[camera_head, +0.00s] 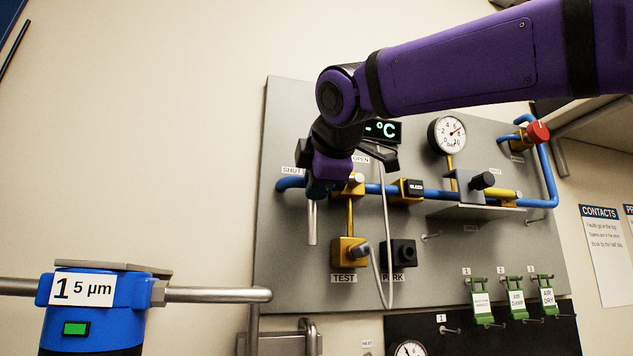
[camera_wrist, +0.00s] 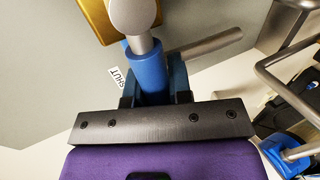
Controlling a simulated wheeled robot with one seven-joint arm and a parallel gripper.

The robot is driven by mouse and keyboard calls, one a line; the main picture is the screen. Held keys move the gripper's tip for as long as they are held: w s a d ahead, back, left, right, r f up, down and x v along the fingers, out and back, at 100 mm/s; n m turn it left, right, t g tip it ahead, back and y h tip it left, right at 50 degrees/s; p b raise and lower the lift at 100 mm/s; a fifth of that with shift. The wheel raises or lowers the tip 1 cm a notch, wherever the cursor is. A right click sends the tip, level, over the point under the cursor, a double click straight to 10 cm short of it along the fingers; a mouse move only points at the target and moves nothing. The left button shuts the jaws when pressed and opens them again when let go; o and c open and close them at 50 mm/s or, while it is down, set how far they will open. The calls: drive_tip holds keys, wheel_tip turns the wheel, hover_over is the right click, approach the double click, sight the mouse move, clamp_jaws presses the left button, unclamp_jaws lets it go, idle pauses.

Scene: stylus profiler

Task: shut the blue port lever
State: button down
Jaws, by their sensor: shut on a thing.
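The blue port lever (camera_wrist: 147,70) has a blue sleeve on a pale metal shaft. It runs from the yellow valve body (camera_wrist: 104,17), which also shows in the head view (camera_head: 357,184). My gripper (camera_wrist: 153,84) is shut on the blue sleeve, with one finger on each side. In the head view my gripper (camera_head: 321,187) is at the panel's left part and hides most of the lever. The SHUT label (camera_wrist: 118,77) lies close beside the sleeve in the wrist view; it also shows left of my gripper (camera_head: 291,170). The OPEN label (camera_head: 361,159) is to the right.
A metal stub (camera_head: 312,222) hangs just below my gripper. A grey hose (camera_head: 387,225) runs down to the TEST block (camera_head: 344,251). A blue pipe (camera_head: 290,184) crosses the grey panel (camera_head: 290,110). A blue unit (camera_head: 90,318) with metal bars stands at lower left.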

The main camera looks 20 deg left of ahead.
drive_tip(key=shift+f, duration=0.15)
drive_tip(key=c, duration=1)
unclamp_jaws()
drive_tip(key=shift+c, duration=0.2)
drive_tip(key=v, duration=1.1)
drive_tip(key=shift+w, duration=0.1)
